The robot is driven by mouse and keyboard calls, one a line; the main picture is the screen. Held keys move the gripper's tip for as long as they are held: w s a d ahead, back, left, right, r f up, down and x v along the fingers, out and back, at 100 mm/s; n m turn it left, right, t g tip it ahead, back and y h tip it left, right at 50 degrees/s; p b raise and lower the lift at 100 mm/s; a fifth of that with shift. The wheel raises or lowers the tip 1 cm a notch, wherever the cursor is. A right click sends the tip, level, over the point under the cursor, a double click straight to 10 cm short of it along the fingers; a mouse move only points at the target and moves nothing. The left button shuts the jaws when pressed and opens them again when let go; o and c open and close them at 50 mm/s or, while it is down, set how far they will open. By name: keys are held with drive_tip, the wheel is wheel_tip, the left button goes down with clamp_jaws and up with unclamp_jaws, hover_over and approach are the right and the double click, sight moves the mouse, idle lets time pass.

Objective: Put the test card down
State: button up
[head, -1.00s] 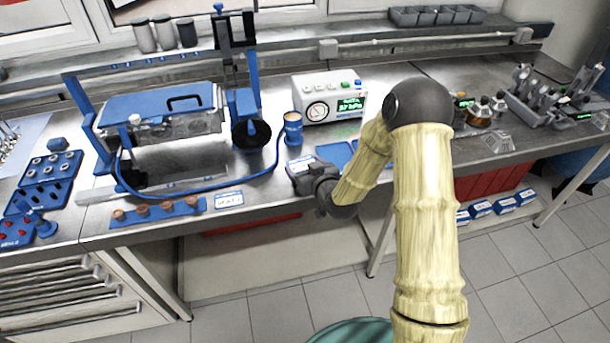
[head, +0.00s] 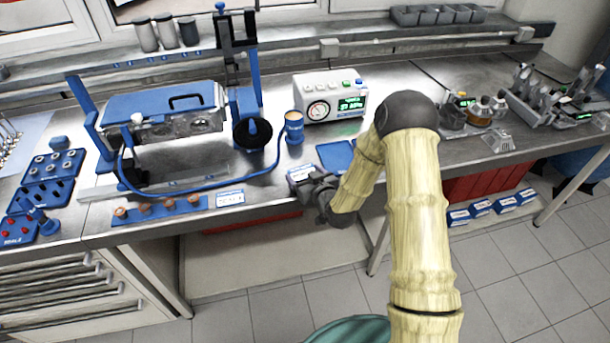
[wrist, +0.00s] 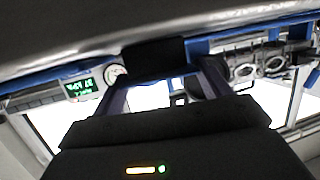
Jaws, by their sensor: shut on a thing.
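The test card (head: 300,172) is a small white card with blue print, in the head view near the front edge of the bench, left of a blue tray. My gripper (head: 309,182) is shut on its near side. I cannot tell whether the card touches the bench top. In the wrist view my dark gripper (wrist: 155,60) shows, but the card cannot be made out there.
A white tester (head: 330,96) with a dial and green display stands behind, beside a blue can (head: 294,127). The blue tray (head: 336,154) lies right of the card. Another printed label (head: 230,198) and a blue strip with copper-coloured pieces (head: 160,209) lie left along the front edge.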

drive_tip(key=shift+d+f, duration=0.1)
drive_tip(key=shift+f, duration=0.1)
drive_tip(key=o, duration=0.9)
drive_tip(key=shift+w, duration=0.15)
drive_tip(key=shift+o, duration=0.2)
drive_tip(key=shift+d, duration=0.1)
drive_tip(key=shift+p, duration=0.3)
drive_tip(key=v, duration=1.3)
drive_tip(key=shift+d+r+p, duration=0.15)
drive_tip(key=shift+p, duration=0.35)
